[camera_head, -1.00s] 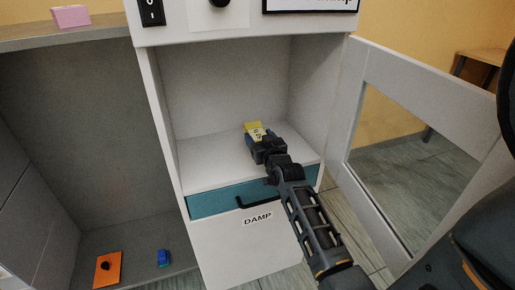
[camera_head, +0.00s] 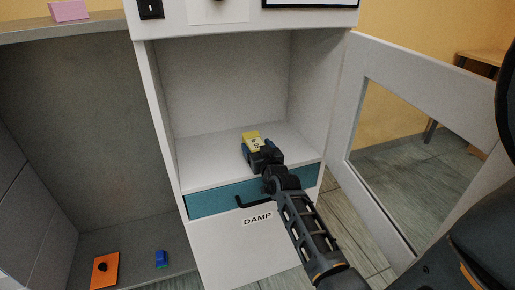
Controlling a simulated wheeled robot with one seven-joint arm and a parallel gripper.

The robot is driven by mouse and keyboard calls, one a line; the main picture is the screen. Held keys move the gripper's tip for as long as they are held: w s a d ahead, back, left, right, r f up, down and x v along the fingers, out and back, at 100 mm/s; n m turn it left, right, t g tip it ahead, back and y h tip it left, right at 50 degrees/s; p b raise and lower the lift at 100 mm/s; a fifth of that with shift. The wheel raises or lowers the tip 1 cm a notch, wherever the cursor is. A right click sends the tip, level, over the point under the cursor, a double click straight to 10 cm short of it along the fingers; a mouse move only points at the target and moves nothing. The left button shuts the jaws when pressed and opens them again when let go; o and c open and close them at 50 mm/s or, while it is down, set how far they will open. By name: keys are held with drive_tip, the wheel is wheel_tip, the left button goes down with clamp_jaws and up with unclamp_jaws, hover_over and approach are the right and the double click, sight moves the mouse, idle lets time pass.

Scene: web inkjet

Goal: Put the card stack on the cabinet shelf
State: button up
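The card stack (camera_head: 251,138) is a small yellow block with dark marks on its top. It lies on the white cabinet shelf (camera_head: 205,171), near the middle of the open compartment. My gripper (camera_head: 257,146) reaches in from the lower right, with a blue-tipped finger on either side of the stack's near part. The fingers look spread apart. The gripper's body hides the stack's near end, and any small gap between fingers and stack is too small to see.
The cabinet door (camera_head: 350,150) stands open on the right, close to my arm. A teal drawer (camera_head: 225,199) with a dark handle is below the shelf. At left, an orange plate (camera_head: 112,277) and blue block (camera_head: 161,259) lie low down; a pink block (camera_head: 69,11) sits above.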

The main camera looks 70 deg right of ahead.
drive_tip(key=shift+o, duration=1.3)
drive_tip(key=shift+r, duration=0.1)
drive_tip(key=shift+s+r, duration=0.1)
drive_tip(key=s+a+n+t+y+p, duration=0.15)
drive_tip(key=s+a, duration=0.25)
drive_tip(key=a, duration=0.6)
drive_tip(key=s+a+n+t+y, duration=0.15)
drive_tip(key=s+a, duration=0.25)
drive_tip(key=a, duration=0.6)
drive_tip(key=s+a+n+y, duration=0.15)
drive_tip(key=s+a, duration=0.25)
drive_tip(key=a, duration=0.6)
drive_tip(key=s+a+r+n+y, duration=0.2)
drive_tip(key=s+a+r+y, duration=0.2)
drive_tip(key=a, duration=0.4)
drive_tip(key=s+a+r+n+y, duration=0.3)
drive_tip(key=s+a+r+y, duration=0.2)
drive_tip(key=s, duration=0.4)
drive_tip(key=a+r, duration=0.1)
drive_tip(key=a, duration=0.1)
drive_tip(key=shift+a+t, duration=0.3)
drive_tip(key=shift+a, duration=0.1)
